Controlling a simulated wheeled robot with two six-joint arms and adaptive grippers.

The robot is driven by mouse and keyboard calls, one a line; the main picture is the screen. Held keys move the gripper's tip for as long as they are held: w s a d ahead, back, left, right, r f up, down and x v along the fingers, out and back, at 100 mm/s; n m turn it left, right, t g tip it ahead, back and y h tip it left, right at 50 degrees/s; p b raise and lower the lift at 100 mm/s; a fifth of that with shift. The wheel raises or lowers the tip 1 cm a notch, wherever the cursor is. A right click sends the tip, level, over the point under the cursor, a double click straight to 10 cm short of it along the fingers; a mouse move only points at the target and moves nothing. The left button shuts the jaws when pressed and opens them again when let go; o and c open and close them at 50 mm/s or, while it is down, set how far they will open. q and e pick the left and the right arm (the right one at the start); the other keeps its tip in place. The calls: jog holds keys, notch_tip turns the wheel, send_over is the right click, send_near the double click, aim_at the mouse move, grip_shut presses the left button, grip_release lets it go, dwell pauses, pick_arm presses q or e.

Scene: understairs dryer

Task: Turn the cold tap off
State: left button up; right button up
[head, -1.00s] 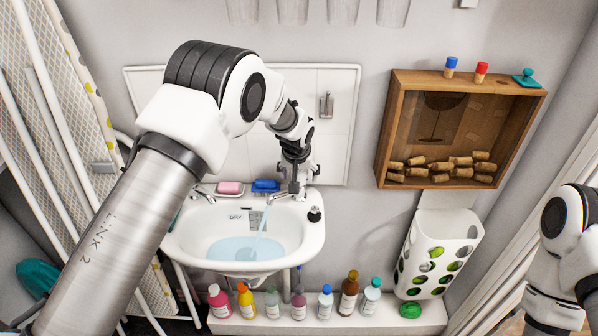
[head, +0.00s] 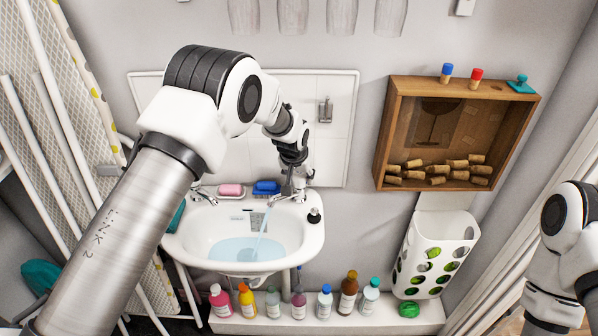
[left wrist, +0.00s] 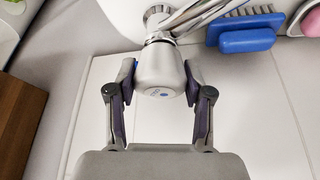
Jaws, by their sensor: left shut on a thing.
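The cold tap (left wrist: 163,70) is chrome with a blue dot on the end of its knob. My left gripper (left wrist: 159,84) is shut on this knob, one finger on each side, in the left wrist view. In the head view the left gripper (head: 299,181) is at the tap on the right side of the white sink (head: 308,240). A stream of water (head: 262,224) runs from this tap's spout into the basin, where bluish water stands. My right arm shows at the right edge, but its gripper is out of view.
A second tap (head: 204,193) is at the sink's left. A pink soap (head: 231,190) and a blue brush (head: 266,188) lie behind the basin. Several bottles (head: 325,302) line the ledge below.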

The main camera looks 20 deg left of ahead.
pick_arm(q)
jog(key=shift+m+h+p, duration=0.3)
jog(key=shift+m+p, duration=0.1)
jog(key=shift+m, duration=0.4)
jog(key=shift+f+m, duration=0.1)
jog(key=shift+m, duration=0.3)
jog(key=shift+f+m+h+b, duration=0.15)
jog(key=shift+m+h+b, duration=0.25)
jog(key=shift+b, duration=0.05)
jog(key=m+b, duration=0.2)
jog(key=m+h+b, duration=0.1)
jog(key=m+b, duration=0.1)
jog(key=b, duration=0.1)
jog(key=shift+f+m+g+h, duration=0.1)
jog(key=shift+m+g+h, duration=0.2)
jog(key=shift+g, duration=0.1)
jog(key=shift+m+g+h+b, duration=0.4)
jog(key=shift+m+g+b, duration=0.1)
jog(key=shift+m+b, duration=0.9)
jog(key=shift+r, duration=0.2)
jog(key=o, duration=1.2)
jog(key=shift+c, duration=0.2)
jog(key=shift+w, duration=0.1)
